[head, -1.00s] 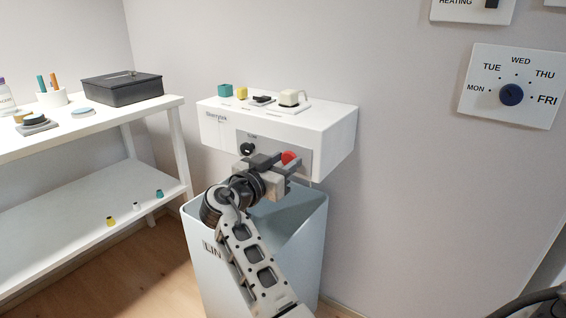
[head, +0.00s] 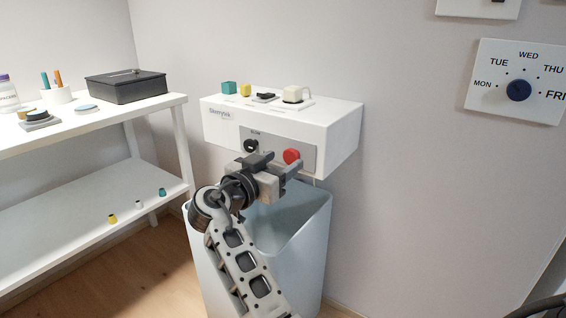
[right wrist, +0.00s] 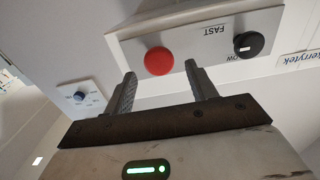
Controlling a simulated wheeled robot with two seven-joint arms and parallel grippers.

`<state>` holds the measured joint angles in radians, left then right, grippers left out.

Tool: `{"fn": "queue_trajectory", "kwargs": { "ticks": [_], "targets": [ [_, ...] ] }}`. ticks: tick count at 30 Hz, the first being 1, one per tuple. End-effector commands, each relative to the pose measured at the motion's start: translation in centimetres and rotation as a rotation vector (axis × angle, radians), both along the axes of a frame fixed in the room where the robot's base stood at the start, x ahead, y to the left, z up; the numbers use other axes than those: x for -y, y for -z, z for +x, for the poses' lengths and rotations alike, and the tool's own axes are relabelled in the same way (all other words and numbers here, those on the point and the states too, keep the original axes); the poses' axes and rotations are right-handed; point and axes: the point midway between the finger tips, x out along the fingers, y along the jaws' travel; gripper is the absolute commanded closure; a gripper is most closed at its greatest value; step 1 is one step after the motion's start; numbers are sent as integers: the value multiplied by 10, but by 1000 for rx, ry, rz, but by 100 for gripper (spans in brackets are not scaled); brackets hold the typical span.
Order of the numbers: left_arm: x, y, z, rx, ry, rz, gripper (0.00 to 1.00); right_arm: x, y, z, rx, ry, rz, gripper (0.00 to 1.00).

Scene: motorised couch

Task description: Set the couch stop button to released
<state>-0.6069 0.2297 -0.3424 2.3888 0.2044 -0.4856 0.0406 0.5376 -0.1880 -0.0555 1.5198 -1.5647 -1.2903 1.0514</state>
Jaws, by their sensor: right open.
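The red stop button (head: 291,156) sits on the grey front panel (head: 308,150) of the white wall-mounted control box (head: 340,135). It also shows in the right wrist view as a round red cap (right wrist: 159,61), beyond the fingertips and between their lines, nearer the left one. My right gripper (head: 279,162) is just below and in front of the button, apart from it. In the right wrist view my right gripper (right wrist: 160,82) is open and empty, with two dark fingers. My left gripper is not in view.
A black SLOW/FAST knob (head: 251,146) is left of the button. Small items, including a cream switch (head: 293,94), stand on the box. A pale blue bin (head: 310,235) is below. A white shelf (head: 100,112) stands left. A weekday dial (head: 518,90) is on the right wall.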

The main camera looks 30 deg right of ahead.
Motion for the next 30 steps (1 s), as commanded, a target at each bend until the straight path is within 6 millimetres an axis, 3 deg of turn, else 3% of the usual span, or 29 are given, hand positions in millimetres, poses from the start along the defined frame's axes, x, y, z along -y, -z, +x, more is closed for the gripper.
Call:
{"fn": "queue_trajectory", "kwargs": {
  "ticks": [15,21,30],
  "targets": [
    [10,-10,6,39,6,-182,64,-108,4,-45,0,-2,3,43],
    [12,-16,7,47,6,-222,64,-129,1,-54,-1,0,2,43],
    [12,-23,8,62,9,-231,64,-133,0,-56,-1,1,2,43]
  ]
}}
